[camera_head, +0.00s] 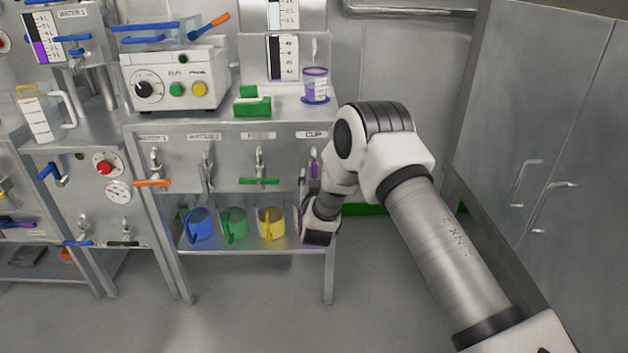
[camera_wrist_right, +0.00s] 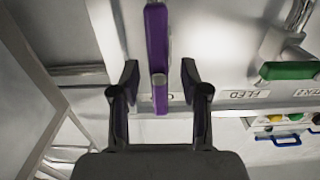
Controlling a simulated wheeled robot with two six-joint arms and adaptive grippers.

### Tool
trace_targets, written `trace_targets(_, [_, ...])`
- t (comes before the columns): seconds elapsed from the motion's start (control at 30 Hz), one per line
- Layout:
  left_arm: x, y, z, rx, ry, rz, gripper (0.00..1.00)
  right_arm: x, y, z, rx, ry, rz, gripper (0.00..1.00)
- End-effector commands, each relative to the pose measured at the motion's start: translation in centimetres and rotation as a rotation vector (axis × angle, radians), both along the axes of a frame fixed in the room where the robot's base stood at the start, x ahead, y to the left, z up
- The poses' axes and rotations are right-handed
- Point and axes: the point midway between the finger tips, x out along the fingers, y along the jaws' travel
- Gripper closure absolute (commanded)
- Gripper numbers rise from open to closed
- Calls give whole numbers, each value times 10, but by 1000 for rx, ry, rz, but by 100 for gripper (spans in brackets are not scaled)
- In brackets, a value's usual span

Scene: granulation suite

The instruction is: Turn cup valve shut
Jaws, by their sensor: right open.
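The cup valve's purple handle (camera_head: 314,171) hangs at the right end of the panel, under the CUP label, in the head view. My right arm's wrist is close beside it and hides part of this area. In the right wrist view the long purple handle (camera_wrist_right: 156,40) stands upright in the middle. My right gripper (camera_wrist_right: 159,73) is open, with one finger on each side of the handle and a visible gap on both sides. I cannot tell whether the fingertips reach past it in depth. My left gripper is not in view.
Another valve with a green handle (camera_head: 259,181) sits left on the same panel, and one with an orange handle (camera_head: 152,183) farther left. Blue (camera_head: 198,226), green (camera_head: 235,223) and yellow (camera_head: 271,224) cups stand on the shelf below. A metal cabinet (camera_head: 545,150) stands right.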

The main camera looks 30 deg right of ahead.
Motion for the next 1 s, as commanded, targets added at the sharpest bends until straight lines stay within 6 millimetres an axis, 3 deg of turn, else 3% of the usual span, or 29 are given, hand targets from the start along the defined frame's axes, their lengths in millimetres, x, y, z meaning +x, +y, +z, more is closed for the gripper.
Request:
trace_targets(0.17, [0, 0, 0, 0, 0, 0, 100, 0, 0, 0, 0, 0, 0, 54])
trace_targets(0.23, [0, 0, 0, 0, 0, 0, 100, 0, 0, 0, 0, 0, 0, 72])
trace_targets(0.3, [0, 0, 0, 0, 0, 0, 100, 0, 0, 0, 0, 0, 0, 97])
trace_targets(0.33, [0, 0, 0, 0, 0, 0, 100, 0, 0, 0, 0, 0, 0, 100])
trace_targets(0.73, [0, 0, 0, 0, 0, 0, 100, 0, 0, 0, 21, -13, 0, 100])
trace_targets(1.0, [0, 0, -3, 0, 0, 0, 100, -1, -2, 0, 126, -77, -1, 100])
